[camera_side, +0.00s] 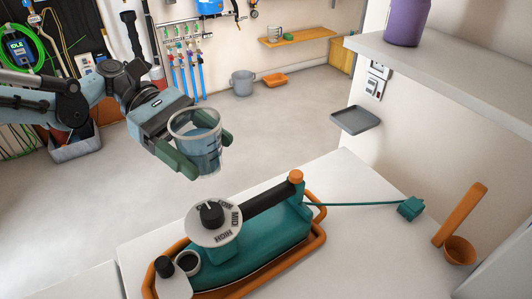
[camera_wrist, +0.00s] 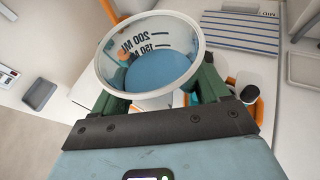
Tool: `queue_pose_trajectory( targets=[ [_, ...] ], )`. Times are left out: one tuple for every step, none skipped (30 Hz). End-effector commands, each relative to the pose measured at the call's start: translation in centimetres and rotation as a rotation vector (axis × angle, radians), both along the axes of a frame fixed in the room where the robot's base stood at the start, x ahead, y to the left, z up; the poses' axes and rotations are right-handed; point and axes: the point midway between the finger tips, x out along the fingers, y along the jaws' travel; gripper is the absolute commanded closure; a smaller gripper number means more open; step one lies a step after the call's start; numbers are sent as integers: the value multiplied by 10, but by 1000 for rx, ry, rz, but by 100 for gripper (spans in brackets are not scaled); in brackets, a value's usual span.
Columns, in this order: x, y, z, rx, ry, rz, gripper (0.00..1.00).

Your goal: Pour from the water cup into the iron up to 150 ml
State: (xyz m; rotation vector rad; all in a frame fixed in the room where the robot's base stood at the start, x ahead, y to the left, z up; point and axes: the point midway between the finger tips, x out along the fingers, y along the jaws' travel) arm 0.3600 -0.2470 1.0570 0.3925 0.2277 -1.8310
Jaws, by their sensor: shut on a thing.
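The water cup (camera_side: 207,150) is clear, with dark level marks and bluish water inside. My gripper (camera_side: 200,152) is shut around its sides and holds it in the air, close to upright, above and behind the iron's left part. In the wrist view the cup (camera_wrist: 150,60) shows 200 ml and 150 ml marks; the water lies below the rim, its exact level unclear. The teal iron (camera_side: 275,243) lies on the white counter, with a dial, a black handle and a round filler opening (camera_side: 187,262) beside a dark cap (camera_side: 165,267). The cup is apart from the iron.
An orange rail (camera_side: 322,240) surrounds the iron. A purple container (camera_side: 407,22) stands on a raised ledge. The air between cup and iron is clear.

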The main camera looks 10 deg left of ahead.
Motion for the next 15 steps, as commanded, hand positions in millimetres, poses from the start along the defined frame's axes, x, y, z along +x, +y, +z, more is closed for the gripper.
queue_pose_trajectory(
  targets=[
    [1,0,-7,0,2,1,64],
    [2,0,-10,-1,3,0,64],
    [2,0,-13,-1,4,0,64],
    [2,1,-15,-1,4,1,64],
    [2,1,-17,-1,5,0,64],
    [2,1,-18,-1,5,0,64],
    [2,1,-19,-1,5,0,64],
    [2,1,-19,-1,5,0,64],
    [2,1,-19,-1,5,0,64],
    [2,1,-19,-1,5,0,64],
    [2,1,-19,-1,5,0,64],
    [2,1,-19,-1,5,0,64],
    [2,1,-19,-1,5,0,64],
    [2,1,-19,-1,5,0,64],
    [2,1,-19,-1,1,0,64]
  ],
)
